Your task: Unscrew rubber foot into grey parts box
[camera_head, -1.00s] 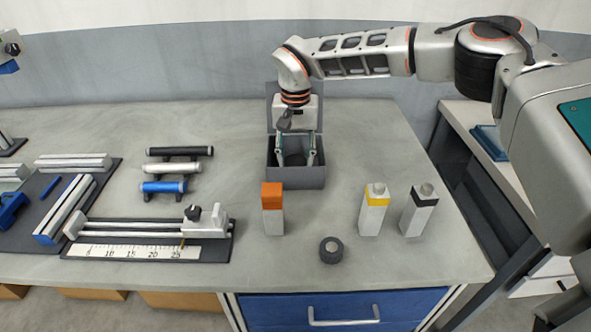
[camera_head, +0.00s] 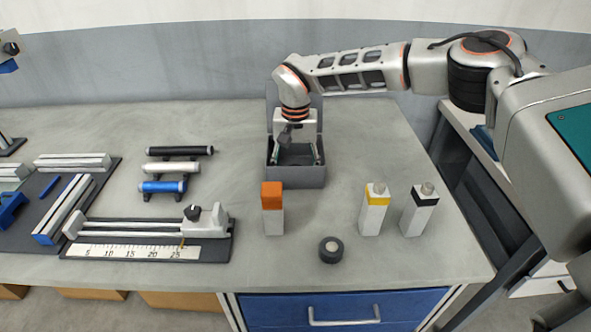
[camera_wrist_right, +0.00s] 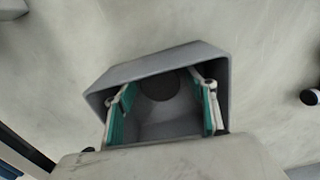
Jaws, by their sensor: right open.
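The grey parts box (camera_head: 296,177) stands on the bench at the back centre, its lid upright behind it. My right gripper (camera_head: 294,156) reaches down into it, with its fingers spread near the two side walls. In the right wrist view the open gripper (camera_wrist_right: 165,108) has nothing between its fingertips. A dark round piece (camera_wrist_right: 158,84), which looks like the rubber foot, shows inside the box between and beyond the fingers. I cannot tell whether it touches the box floor. My left gripper is not seen.
In front of the box stand an orange-topped block (camera_head: 272,209), a yellow-banded bottle (camera_head: 374,210) and a black-banded bottle (camera_head: 419,211). A dark roll (camera_head: 331,250) lies near the front edge. A ruler fixture (camera_head: 140,250) and short rods (camera_head: 163,187) are to the left.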

